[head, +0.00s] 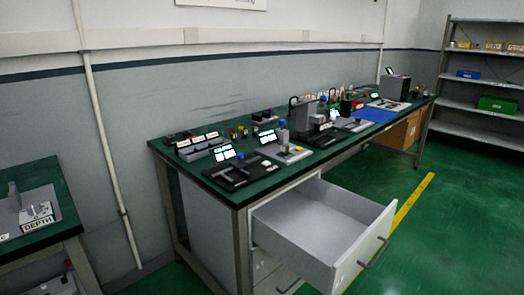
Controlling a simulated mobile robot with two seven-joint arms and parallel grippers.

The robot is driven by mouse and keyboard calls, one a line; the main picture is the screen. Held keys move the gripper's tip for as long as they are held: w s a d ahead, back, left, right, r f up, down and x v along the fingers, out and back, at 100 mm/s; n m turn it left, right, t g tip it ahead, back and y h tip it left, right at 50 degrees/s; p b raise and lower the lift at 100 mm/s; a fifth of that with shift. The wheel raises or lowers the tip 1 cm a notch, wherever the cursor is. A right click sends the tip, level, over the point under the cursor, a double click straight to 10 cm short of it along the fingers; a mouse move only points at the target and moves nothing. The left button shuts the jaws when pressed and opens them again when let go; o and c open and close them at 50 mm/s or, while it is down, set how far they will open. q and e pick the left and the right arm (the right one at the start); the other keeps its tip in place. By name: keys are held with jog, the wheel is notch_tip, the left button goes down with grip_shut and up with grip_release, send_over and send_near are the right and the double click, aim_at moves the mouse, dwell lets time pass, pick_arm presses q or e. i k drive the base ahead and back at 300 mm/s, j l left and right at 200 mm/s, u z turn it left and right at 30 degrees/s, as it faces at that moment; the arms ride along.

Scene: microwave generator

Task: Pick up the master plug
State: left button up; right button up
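No master plug can be picked out with certainty; the parts on the bench are too small to tell apart. The long green-topped workbench (262,187) stands in the middle against the wall. At its near end are a black fixture (240,174) with a lit screen and a grey fixture (288,154). A grey rack (203,148) with several small displays lies behind them. Small yellow, red and blue parts (238,132) sit near the back edge. Neither of my grippers shows in the head view.
An empty grey drawer (318,223) sticks out open from the bench front. A second table (62,228) is at the left edge. Metal shelves (482,84) with bins stand at the far right. Green floor (455,225) is clear on the right.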

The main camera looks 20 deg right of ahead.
aim_at(284, 147)
jog(key=u, duration=1.4)
jog(key=k+l+u, duration=0.1)
jog(key=l, duration=0.25)
jog(key=k+l+u, duration=0.15)
jog(key=k+l, duration=0.4)
jog(key=l, duration=0.15)
jog(key=k+l, duration=0.2)
jog(key=l, duration=0.2)
jog(key=k+l, duration=0.25)
jog(key=l, duration=0.2)
jog(key=k+l, duration=0.2)
jog(key=l, duration=0.2)
jog(key=k+l, duration=0.25)
jog(key=l, duration=0.15)
jog(key=k+l, duration=0.25)
jog(key=l, duration=0.15)
